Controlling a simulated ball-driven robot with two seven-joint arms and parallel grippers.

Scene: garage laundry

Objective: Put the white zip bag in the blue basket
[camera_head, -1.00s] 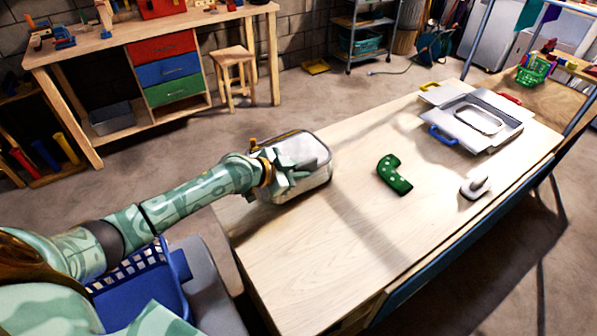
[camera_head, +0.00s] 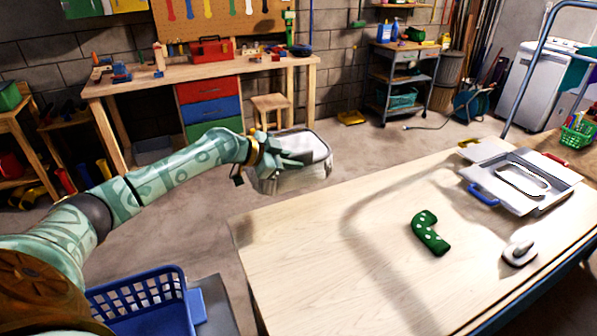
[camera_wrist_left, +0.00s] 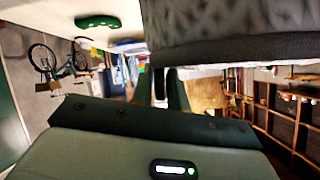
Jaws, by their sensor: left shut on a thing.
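The white zip bag (camera_head: 310,160) is off the table, in the air beyond its far left corner. My left gripper (camera_head: 278,158) is shut on the near left side of the bag, and the fingers hide part of it. My right gripper is not in view.
The wooden table (camera_head: 320,260) holds a green dotted object (camera_head: 430,233), a grey-white object (camera_head: 519,252) and a grey tray-like case (camera_head: 540,190) on its right side. Its left half is clear. A workbench (camera_head: 150,75) with drawers stands behind.

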